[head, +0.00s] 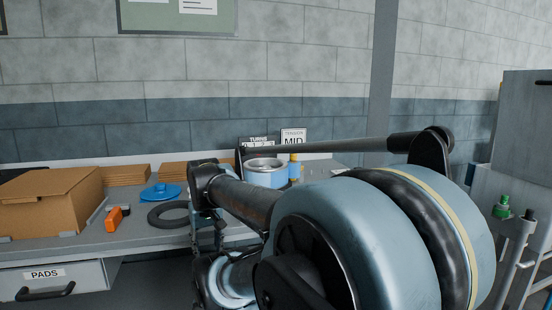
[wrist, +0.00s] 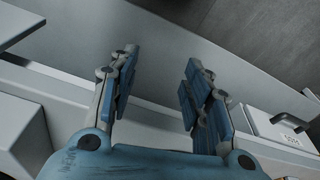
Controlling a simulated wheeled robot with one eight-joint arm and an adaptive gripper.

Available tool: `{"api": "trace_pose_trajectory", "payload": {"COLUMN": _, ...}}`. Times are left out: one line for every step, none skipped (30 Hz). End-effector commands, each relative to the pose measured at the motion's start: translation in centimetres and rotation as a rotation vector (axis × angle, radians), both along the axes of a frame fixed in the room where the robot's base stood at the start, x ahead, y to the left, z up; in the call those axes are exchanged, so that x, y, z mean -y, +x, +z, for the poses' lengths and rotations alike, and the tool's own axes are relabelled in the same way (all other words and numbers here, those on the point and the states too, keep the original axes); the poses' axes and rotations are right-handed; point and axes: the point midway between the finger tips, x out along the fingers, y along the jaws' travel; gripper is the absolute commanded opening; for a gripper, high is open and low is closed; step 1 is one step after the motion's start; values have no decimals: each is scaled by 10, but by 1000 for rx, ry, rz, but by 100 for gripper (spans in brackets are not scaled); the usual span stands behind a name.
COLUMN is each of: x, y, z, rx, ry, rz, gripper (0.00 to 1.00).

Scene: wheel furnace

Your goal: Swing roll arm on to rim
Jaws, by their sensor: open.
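In the wrist view my gripper (wrist: 160,88) is open, its two blue-grey fingers wide apart with nothing between them. A plain grey surface lies beyond the fingers. In the head view a long grey rod (head: 330,146) runs level above the bench, with a thick dark right end and a dark piece hanging at its left end. It may be the roll arm; I cannot be sure. A round metal-rimmed pot-like part (head: 265,173) stands below its left end and may carry the rim. My arm hides its lower part and much of the space in front. I see no contact with the rod.
The bench (head: 85,245) holds a cardboard box (head: 45,200), an orange tool (head: 115,217), a blue disc (head: 160,192) and a black ring (head: 170,213). A PADS drawer (head: 55,278) is below. A TENSION MID card (head: 292,138) stands behind. Grey equipment (head: 525,130) stands right.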

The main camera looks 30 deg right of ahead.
Motion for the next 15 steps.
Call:
{"api": "trace_pose_trajectory", "payload": {"x": 7, "y": 11, "z": 18, "rx": -5, "ry": 1, "rz": -33, "gripper": 45}}
{"api": "trace_pose_trajectory", "payload": {"x": 11, "y": 18, "z": 29, "rx": -9, "ry": 2, "rz": -54, "gripper": 45}}
{"api": "trace_pose_trajectory", "payload": {"x": 17, "y": 26, "z": 44, "rx": -14, "ry": 4, "rz": -82, "gripper": 45}}
{"api": "trace_pose_trajectory", "payload": {"x": 22, "y": 33, "z": 55, "rx": -18, "ry": 5, "rz": -102, "gripper": 45}}
{"api": "trace_pose_trajectory", "payload": {"x": 27, "y": 39, "z": 65, "rx": -22, "ry": 6, "rz": -123, "gripper": 45}}
{"api": "trace_pose_trajectory", "payload": {"x": 34, "y": 48, "z": 79, "rx": -27, "ry": 7, "rz": -151, "gripper": 45}}
{"api": "trace_pose_trajectory", "payload": {"x": 40, "y": 55, "z": 89, "rx": -30, "ry": 9, "rz": -171, "gripper": 45}}
{"api": "trace_pose_trajectory", "payload": {"x": 46, "y": 61, "z": 99, "rx": -34, "ry": 10, "rz": -191, "gripper": 45}}
{"api": "trace_pose_trajectory", "payload": {"x": 54, "y": 69, "z": 112, "rx": -39, "ry": 11, "rz": -218, "gripper": 45}}
{"api": "trace_pose_trajectory", "payload": {"x": 60, "y": 75, "z": 122, "rx": -43, "ry": 13, "rz": -238, "gripper": 45}}
{"api": "trace_pose_trajectory", "payload": {"x": 67, "y": 81, "z": 132, "rx": -47, "ry": 14, "rz": -258, "gripper": 45}}
{"api": "trace_pose_trajectory", "payload": {"x": 76, "y": 89, "z": 144, "rx": -52, "ry": 16, "rz": -286, "gripper": 45}}
{"api": "trace_pose_trajectory", "payload": {"x": 83, "y": 95, "z": 154, "rx": -55, "ry": 18, "rz": -306, "gripper": 45}}
{"api": "trace_pose_trajectory", "payload": {"x": 91, "y": 100, "z": 163, "rx": -59, "ry": 20, "rz": -328, "gripper": 45}}
{"api": "trace_pose_trajectory", "payload": {"x": 101, "y": 108, "z": 175, "rx": -63, "ry": 22, "rz": -355, "gripper": 45}}
